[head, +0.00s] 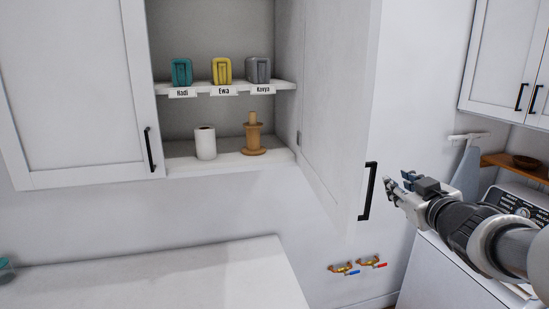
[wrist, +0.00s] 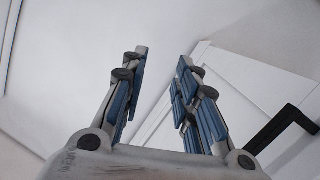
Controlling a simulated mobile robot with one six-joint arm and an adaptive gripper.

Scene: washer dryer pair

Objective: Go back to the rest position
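My gripper (head: 397,186) is at the right in the head view, just right of the black handle (head: 368,191) on the open cabinet door (head: 335,110). In the wrist view its two blue-padded fingers (wrist: 160,85) stand apart with nothing between them. The same black handle (wrist: 283,130) shows at the lower right there, outside the fingers. My gripper appears clear of the handle and holds nothing.
The open cabinet holds teal (head: 181,72), yellow (head: 222,70) and grey (head: 258,70) items above name labels, with a white roll (head: 205,143) and wooden spool (head: 253,136) below. A white counter (head: 160,280), wall taps (head: 345,268) and a washer-like machine (head: 440,275) stand lower.

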